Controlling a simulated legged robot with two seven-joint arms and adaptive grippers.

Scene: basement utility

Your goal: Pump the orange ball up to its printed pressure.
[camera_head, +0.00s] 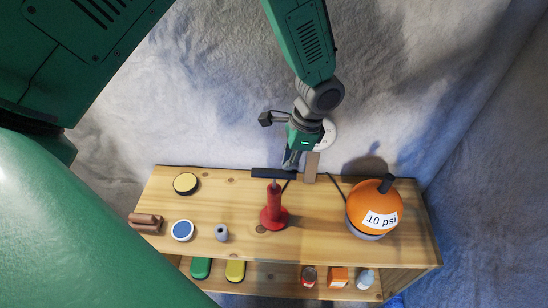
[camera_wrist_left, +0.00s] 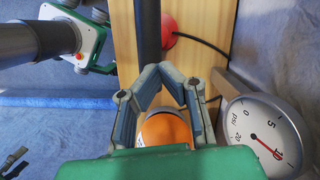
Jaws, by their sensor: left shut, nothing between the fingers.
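The orange ball (camera_head: 368,202), labelled "10 psi", sits at the right of the wooden bench top. Part of it shows behind my fingers in the left wrist view (camera_wrist_left: 165,130). The red pump (camera_head: 273,212) stands upright left of the ball, with its black handle bar (camera_head: 262,173) above it. My left gripper (camera_head: 290,166) is shut and empty at the right part of the handle; I cannot tell whether it touches. The white gauge (camera_wrist_left: 262,125) reads about 10 psi, its red needle pointing to lower right. In the head view the gauge (camera_head: 329,134) is partly hidden by my gripper.
On the bench top (camera_head: 310,222) at left are a black-rimmed yellow disc (camera_head: 185,183), a blue-and-white disc (camera_head: 183,230), a grey piece (camera_head: 221,232) and brown rolls (camera_head: 146,222). The shelf below holds several small items. Dark hoses run behind the pump and ball.

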